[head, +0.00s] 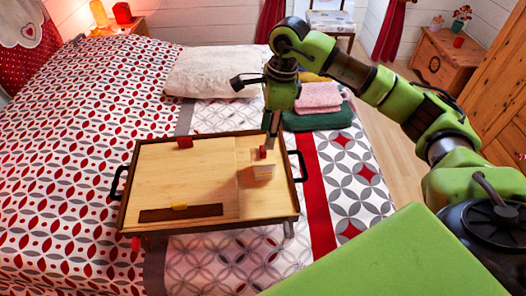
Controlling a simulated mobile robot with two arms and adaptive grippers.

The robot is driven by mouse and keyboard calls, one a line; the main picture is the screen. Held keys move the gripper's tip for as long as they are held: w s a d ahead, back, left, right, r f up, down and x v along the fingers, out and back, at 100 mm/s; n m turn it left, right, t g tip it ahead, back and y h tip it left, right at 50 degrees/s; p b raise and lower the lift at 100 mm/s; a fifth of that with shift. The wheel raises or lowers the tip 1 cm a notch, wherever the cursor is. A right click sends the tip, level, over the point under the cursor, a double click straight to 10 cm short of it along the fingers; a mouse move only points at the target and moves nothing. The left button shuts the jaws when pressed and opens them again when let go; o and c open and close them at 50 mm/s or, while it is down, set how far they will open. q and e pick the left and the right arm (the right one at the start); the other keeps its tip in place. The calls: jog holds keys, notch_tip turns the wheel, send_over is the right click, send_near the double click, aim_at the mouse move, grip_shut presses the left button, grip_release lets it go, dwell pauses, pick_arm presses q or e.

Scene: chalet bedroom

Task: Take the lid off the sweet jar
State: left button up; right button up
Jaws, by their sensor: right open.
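The sweet jar (262,172) is a small pale, see-through container on the right part of a wooden bed tray (160,180). A small red piece (263,153) shows at its top, and looks like the lid or its knob. My right gripper (269,146) points down from above, with its fingers at the jar's top beside the red piece. It is open. The fingers partly cover the jar's top, so I cannot tell whether they touch the lid. My left gripper is not in view.
The tray's middle is clear.

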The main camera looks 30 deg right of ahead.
aim_at(263, 152)
jog(key=f+p, duration=0.1)
jog(key=f, duration=0.1)
jog(key=a+f+p, duration=0.1)
jog(key=f, duration=0.2)
jog(key=shift+w+f+p, duration=0.1)
jog(key=shift+f+p, duration=0.05)
jog(key=shift+p, duration=0.15)
jog(key=shift+f, duration=0.25)
jog(key=c, duration=1)
